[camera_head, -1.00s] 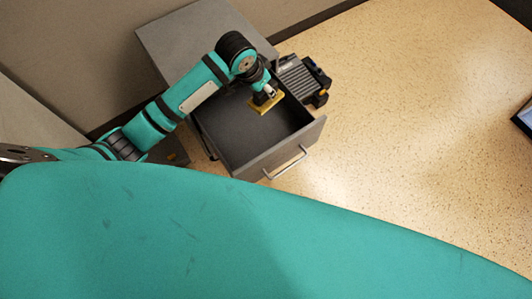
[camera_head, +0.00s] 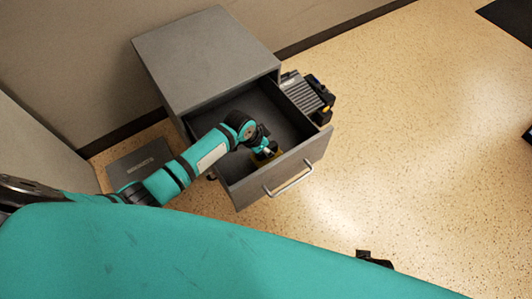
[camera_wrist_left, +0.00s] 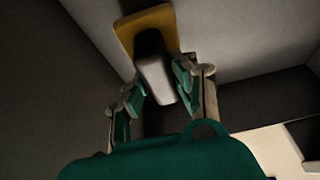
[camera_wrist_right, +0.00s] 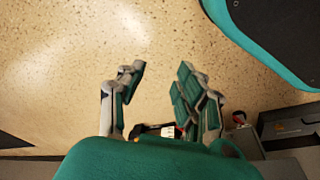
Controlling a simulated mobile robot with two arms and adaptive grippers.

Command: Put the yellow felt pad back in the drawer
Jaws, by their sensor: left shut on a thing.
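The yellow felt pad (camera_head: 264,157) is inside the open grey drawer (camera_head: 237,190), close to its front panel. In the left wrist view the pad (camera_wrist_left: 146,20) shows as a yellow slab with a light grey block (camera_wrist_left: 157,78) by it, between the fingers. My left gripper (camera_head: 265,151) reaches down into the drawer and is shut on the pad. Whether the pad touches the drawer floor I cannot tell. My right gripper (camera_wrist_right: 152,92) has its fingers apart and empty, with floor below it.
The grey cabinet (camera_head: 205,50) stands against the wall. A grey and black device (camera_head: 308,95) stands on the floor beside the drawer. A dark flat box (camera_head: 140,163) lies at the cabinet's left. The speckled floor to the right is mostly clear.

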